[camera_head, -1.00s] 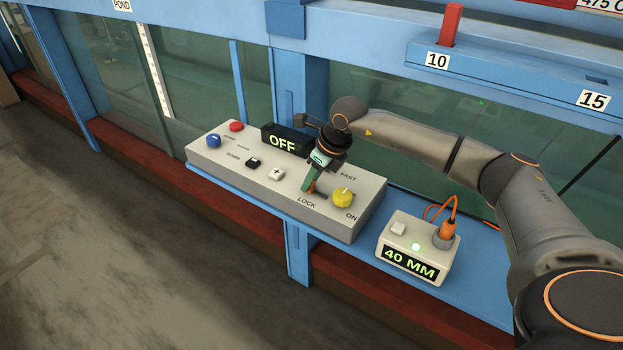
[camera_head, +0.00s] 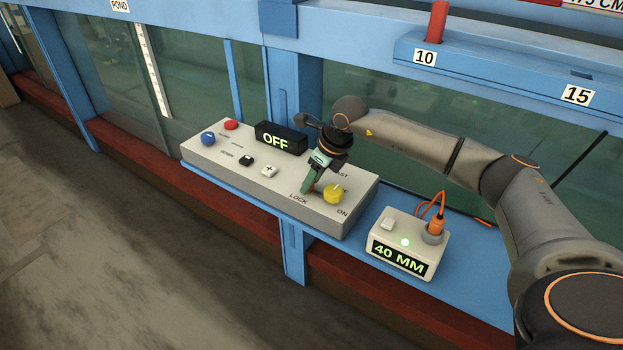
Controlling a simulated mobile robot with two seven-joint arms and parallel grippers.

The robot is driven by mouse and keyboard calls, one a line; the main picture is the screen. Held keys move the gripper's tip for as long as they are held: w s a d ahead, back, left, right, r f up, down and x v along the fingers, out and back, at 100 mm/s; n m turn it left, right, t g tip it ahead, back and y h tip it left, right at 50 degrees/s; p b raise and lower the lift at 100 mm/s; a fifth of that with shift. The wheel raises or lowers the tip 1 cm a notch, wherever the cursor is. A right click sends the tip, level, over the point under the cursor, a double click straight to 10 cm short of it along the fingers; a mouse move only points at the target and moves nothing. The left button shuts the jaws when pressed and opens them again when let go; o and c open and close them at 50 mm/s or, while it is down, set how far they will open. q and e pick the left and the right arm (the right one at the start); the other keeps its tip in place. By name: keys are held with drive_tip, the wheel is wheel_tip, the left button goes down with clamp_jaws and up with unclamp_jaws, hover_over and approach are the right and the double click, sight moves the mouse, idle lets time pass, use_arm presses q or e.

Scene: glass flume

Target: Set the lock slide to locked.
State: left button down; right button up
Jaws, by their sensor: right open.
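The lock slide (camera_head: 316,190) is a small orange-brown piece on the top of the pale control box (camera_head: 225,168), between the "LOCK" label and the yellow knob (camera_head: 333,194). It is mostly hidden behind my right gripper (camera_head: 309,188), whose green fingers point down at it. The right jaws are open, and the fingertips are at the slide. I cannot tell whether they touch it. The "ON" label is at the box's right front corner. My left gripper is not in view.
The box also carries a black "OFF" display (camera_head: 281,139), a blue knob (camera_head: 208,139), a red button (camera_head: 231,125), a black button (camera_head: 246,160) and a white plus button (camera_head: 268,171). A "40 MM" unit (camera_head: 410,236) with an orange cable stands to the right on the blue ledge.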

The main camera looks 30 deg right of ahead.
drive_tip(key=shift+o, duration=1)
drive_tip(key=b+v, duration=0.1)
drive_tip(key=v, duration=1.1)
drive_tip(key=shift+r, duration=0.25)
drive_tip(key=shift+s, duration=0.1)
